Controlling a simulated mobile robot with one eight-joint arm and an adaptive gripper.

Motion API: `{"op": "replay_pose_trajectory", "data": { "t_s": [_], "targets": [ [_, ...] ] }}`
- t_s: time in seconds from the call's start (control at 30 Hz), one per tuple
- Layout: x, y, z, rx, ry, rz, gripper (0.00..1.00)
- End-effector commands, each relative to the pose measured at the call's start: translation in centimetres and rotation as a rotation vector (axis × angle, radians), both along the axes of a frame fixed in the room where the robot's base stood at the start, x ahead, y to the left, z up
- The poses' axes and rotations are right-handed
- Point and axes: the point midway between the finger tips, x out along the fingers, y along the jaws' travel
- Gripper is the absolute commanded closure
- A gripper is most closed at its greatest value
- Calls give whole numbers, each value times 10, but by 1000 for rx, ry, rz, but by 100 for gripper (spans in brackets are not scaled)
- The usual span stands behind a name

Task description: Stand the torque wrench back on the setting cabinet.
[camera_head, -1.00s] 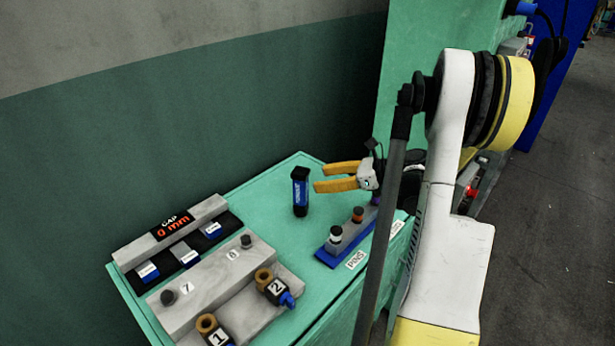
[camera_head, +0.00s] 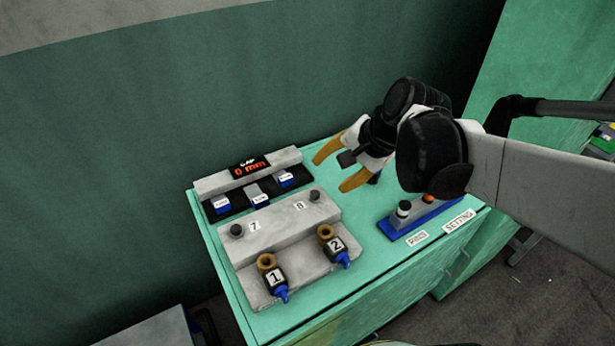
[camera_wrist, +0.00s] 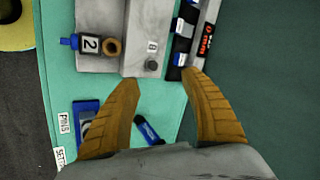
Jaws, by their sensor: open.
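A short black cylinder with a blue label, which I take for the torque wrench, shows in the wrist view (camera_wrist: 148,130) between the bases of my fingers, on the green top. In the head view it is mostly hidden behind my gripper (camera_head: 328,175). The setting cabinet (camera_head: 385,268) has a green top and a SETTING label at its right front. My gripper is open, with its two orange fingers above the back of the cabinet top and the tips pointing left. In the wrist view (camera_wrist: 160,78) nothing is held between the fingers.
A grey stepped block (camera_head: 280,228) with two numbered black-and-blue tools stands on the cabinet. A blue pin holder (camera_head: 425,222) sits at the right. The green wall is close behind.

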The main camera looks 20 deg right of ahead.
Motion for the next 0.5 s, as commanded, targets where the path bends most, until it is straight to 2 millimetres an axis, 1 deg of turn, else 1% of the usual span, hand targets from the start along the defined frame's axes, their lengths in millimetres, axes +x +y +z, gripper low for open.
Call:
{"op": "replay_pose_trajectory", "data": {
  "t_s": [0.03,0.1,0.2,0.33,0.4,0.5],
  "targets": [
    [-16,19,1,-109,-24,121,47],
    [-35,34,3,-263,-62,286,47],
    [-57,49,3,-458,-113,496,47],
    [-75,59,3,-639,-165,690,47],
    [-79,61,4,-696,-182,750,47],
    [-82,62,4,-738,-193,792,47]
  ]
}}
